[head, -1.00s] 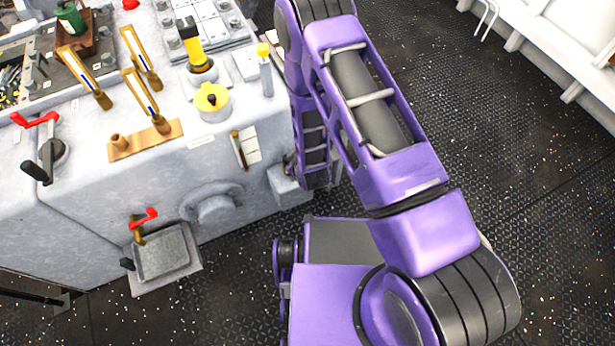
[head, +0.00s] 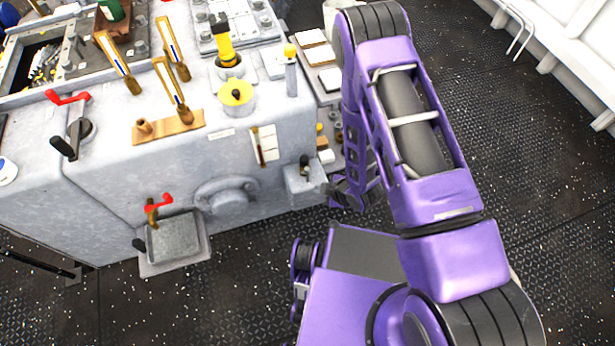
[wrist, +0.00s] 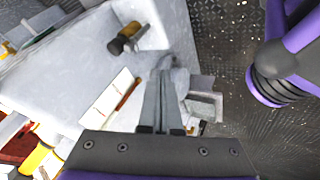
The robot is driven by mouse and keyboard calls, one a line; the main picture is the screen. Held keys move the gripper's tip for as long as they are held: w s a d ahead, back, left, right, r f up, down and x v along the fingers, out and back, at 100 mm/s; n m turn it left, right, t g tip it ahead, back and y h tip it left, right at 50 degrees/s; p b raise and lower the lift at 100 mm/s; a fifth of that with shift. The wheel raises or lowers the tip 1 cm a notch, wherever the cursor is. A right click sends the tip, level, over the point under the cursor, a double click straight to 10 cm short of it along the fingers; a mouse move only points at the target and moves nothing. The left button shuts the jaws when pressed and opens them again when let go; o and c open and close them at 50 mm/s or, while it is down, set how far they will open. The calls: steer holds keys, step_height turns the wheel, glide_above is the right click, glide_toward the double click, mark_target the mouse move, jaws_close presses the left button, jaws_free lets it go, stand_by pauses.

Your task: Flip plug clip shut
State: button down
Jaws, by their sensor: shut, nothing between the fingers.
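A small dark plug (head: 305,166) with a brass-coloured part sits at a grey box (head: 306,184) on the lower right of the console's side. In the wrist view the plug (wrist: 126,39) lies beyond and to the left of my fingertips, with a gap between. A separate clip on it is too small to make out. My gripper (head: 338,194) hangs low, just right of the box in the head view. In the wrist view its fingers (wrist: 167,64) are together and empty.
A white label panel with a brown lever (head: 260,147) is left of the box. A round grey fitting (head: 228,200) and a tray with a red handle (head: 174,238) are further left. Levers crowd the console top (head: 115,160). Dark floor (head: 480,130) is open at right.

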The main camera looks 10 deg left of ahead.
mark_target(306, 171)
steer(key=shift+w+a+f+b, duration=0.25)
steer(key=shift+w+a+f, duration=0.7)
steer(key=shift+w+f, duration=0.3)
steer(key=shift+w+a+f+b, duration=0.2)
steer(key=shift+w+a+f, duration=0.7)
steer(key=shift+w+f, duration=0.35)
steer(key=shift+w+a+f+b, duration=0.25)
steer(key=shift+w+a+f, duration=0.8)
steer(key=shift+f, duration=0.25)
